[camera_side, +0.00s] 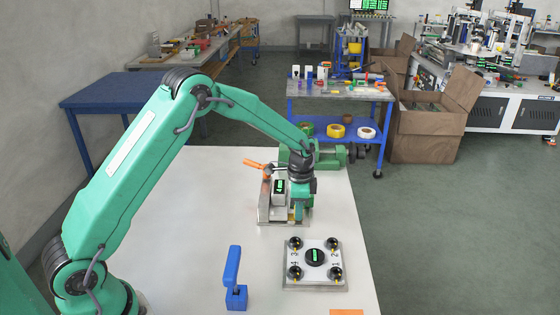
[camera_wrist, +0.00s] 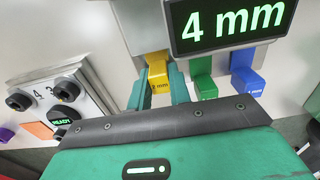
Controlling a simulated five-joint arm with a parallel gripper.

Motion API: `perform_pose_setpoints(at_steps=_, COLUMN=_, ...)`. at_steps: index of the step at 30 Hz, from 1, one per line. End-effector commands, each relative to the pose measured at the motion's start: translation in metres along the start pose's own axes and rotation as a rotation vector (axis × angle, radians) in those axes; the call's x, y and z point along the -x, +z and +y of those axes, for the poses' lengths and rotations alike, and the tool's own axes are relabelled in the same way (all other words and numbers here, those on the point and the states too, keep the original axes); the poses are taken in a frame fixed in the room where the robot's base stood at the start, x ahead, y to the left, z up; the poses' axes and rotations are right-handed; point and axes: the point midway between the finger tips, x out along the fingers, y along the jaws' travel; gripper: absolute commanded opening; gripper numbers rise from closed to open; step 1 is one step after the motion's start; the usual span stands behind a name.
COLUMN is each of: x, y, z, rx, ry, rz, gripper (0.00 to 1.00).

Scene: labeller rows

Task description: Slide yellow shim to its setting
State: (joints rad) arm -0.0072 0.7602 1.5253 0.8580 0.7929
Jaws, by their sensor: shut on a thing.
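The yellow shim (camera_wrist: 158,87), marked 2 mm, sticks out from the front of the grey fixture in the wrist view. My gripper (camera_wrist: 159,76) has a finger on each side of it and is shut on it. A green shim (camera_wrist: 204,86) and a blue shim (camera_wrist: 246,83) stick out to its right, clear of my fingers. The display (camera_wrist: 230,23) above them reads 4 mm. In the side view my gripper (camera_side: 298,212) is down at the right side of the fixture (camera_side: 268,214) and hides the shims' ends.
A plate with several black knobs (camera_side: 315,262) and a round display stands nearer the camera; in the wrist view that display (camera_wrist: 63,115) reads READY. A blue upright handle (camera_side: 232,270) stands left of it. An orange lever (camera_side: 255,164) tops the fixture. The left tabletop is clear.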

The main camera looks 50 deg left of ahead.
Motion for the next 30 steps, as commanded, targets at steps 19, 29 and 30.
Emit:
perform_pose_setpoints(at_steps=19, x=0.001, y=-0.032, z=0.0, rx=0.0, ry=-0.004, rz=0.004, gripper=0.23)
perform_pose_setpoints(at_steps=29, x=0.001, y=-0.032, z=0.0, rx=0.0, ry=-0.002, rz=0.002, gripper=0.42)
perform_pose_setpoints(at_steps=30, x=0.001, y=-0.032, z=0.0, rx=0.0, ry=-0.002, rz=0.002, gripper=0.42)
